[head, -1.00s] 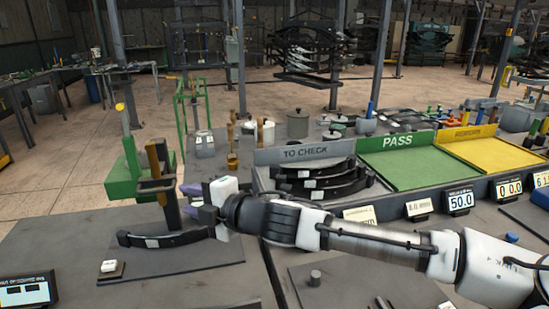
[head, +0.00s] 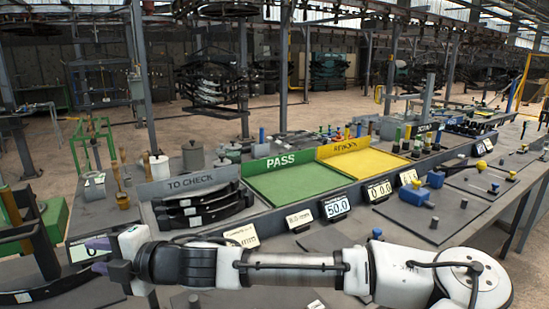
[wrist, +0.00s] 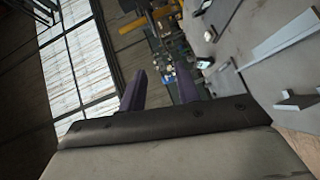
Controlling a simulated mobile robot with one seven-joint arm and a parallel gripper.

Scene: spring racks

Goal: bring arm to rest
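My gripper (head: 97,245) is at the left end of my arm, low at the left in the head view. The arm stretches across the bottom of that view. In the wrist view the two purple fingers of my gripper (wrist: 160,88) stand apart with nothing between them. The gripper is beside a green press-like stand (head: 42,225) and above a dark curved leaf spring (head: 40,292) at the lower left. I cannot tell how far above the spring it is.
A TO CHECK bin (head: 152,188) holds several dark leaf springs. A green PASS tray (head: 300,188) and a yellow REWORK tray (head: 365,162) are beside it, both empty. Displays (head: 336,206) line the bench front. Pots (head: 193,155) stand behind the bin.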

